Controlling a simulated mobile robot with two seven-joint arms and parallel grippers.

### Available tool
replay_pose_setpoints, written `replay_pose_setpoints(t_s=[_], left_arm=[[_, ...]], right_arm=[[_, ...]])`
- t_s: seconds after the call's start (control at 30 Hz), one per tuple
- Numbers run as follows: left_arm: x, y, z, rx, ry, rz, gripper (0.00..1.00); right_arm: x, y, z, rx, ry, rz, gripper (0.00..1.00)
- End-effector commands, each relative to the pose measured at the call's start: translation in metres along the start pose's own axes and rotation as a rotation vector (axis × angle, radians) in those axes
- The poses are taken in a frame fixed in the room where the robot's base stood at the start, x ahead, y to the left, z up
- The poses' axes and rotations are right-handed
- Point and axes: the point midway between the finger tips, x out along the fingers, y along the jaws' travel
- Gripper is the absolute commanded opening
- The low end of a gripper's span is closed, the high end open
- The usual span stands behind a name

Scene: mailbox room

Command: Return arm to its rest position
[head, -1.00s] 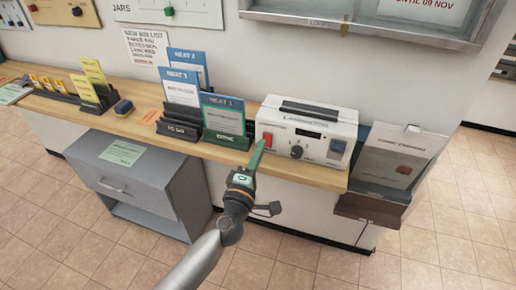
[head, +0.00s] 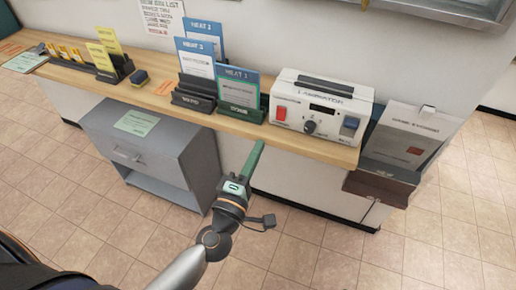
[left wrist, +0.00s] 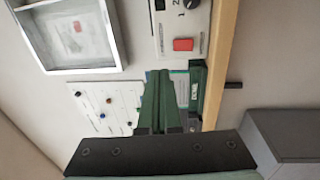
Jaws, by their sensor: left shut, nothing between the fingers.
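My left gripper (head: 257,146) is shut and empty. Its green fingers point up toward the front edge of the wooden counter (head: 150,103), below the white laminator (head: 320,109). In the head view the fingers look clear of the laminator. In the left wrist view the green fingers (left wrist: 164,100) lie together, with part of the laminator (left wrist: 185,25) and its red switch beyond them. My left arm reaches in from the bottom of the head view. My right gripper is not in view.
Card holders (head: 240,112) with blue-topped cards stand left of the laminator. A grey drawer cabinet (head: 148,148) stands under the counter. A box with a white sheet (head: 405,135) hangs at the counter's right end. The tiled floor (head: 300,245) in front is clear.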

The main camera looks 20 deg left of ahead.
Motion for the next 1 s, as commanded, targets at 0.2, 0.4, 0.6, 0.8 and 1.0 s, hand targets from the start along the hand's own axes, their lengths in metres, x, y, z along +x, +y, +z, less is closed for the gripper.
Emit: replay_pose_setpoints(t_s=[0.2, 0.4, 0.6, 0.8, 1.0], left_arm=[[0.0, 0.0, 0.0, 0.0, 0.0, 0.0, 0.0], [-0.004, -0.004, 0.003, 0.054, -0.022, -0.003, 0.0], [-0.029, -0.031, 0.022, 0.376, -0.169, -0.038, 0.0], [-0.076, -0.096, 0.037, 0.802, -0.404, -0.167, 0.0], [-0.139, -0.167, 0.022, 1.182, -0.643, -0.362, 0.0]], right_arm=[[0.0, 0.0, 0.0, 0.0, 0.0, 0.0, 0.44], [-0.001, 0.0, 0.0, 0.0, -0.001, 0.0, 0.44], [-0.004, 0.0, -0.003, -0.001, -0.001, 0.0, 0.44], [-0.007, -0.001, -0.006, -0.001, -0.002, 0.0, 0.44], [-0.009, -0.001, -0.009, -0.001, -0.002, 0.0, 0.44]])
